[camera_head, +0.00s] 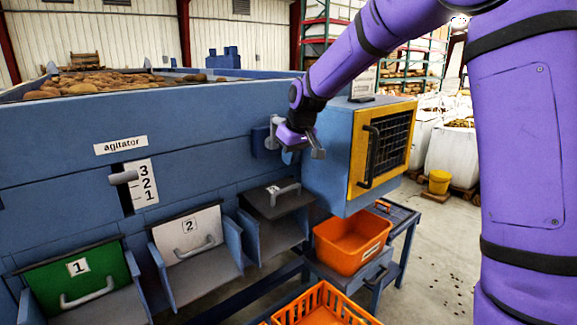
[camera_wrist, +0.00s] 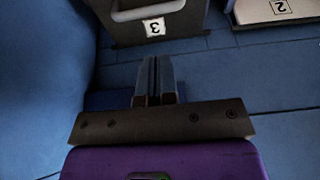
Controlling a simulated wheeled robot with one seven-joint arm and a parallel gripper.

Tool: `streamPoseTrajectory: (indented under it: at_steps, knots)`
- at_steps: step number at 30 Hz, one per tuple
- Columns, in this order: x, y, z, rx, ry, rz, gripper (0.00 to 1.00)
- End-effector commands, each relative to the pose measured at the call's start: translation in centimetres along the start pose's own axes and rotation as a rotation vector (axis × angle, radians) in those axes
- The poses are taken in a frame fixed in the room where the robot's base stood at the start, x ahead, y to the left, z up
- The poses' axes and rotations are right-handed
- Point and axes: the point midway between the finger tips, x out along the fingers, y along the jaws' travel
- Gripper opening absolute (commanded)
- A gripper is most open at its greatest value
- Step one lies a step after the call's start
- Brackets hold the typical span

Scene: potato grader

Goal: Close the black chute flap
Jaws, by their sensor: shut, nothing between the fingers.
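The black chute flap (camera_head: 262,207), labelled 3 with a grey bar handle (camera_head: 286,190), is on the right-hand chute of the blue machine. It looks swung outward, tilted flatter than the other two flaps. In the wrist view the black flap (camera_wrist: 190,27) shows upside down at the top, beyond my fingertips. My gripper (camera_head: 318,150) is above and to the right of the flap, beside the machine's front. In the wrist view my gripper (camera_wrist: 153,62) has its fingers together, holding nothing and apart from the flap.
A green flap (camera_head: 100,268) and a white flap (camera_head: 175,237) hang left of it. A grey lever (camera_head: 274,128) is just left of my gripper. A blue box with a yellow-framed door (camera_head: 361,150) stands right. Orange crates (camera_head: 350,255) sit below.

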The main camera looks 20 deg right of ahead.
Motion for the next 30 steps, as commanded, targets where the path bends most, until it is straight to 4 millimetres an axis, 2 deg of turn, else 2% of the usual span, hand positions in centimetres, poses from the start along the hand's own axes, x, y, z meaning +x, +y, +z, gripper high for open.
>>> streamPoseTrajectory:
  at_steps: [9,15,21,30]
  knots:
    - [5.4,0.0,0.1,0.000,-0.004,-0.001,0.00]
    - [7.9,0.0,0.1,0.000,-0.002,-0.001,0.00]
    - [8.8,0.0,0.1,0.000,-0.001,0.000,0.00]
    - [8.9,0.0,0.1,0.001,-0.001,0.000,0.00]
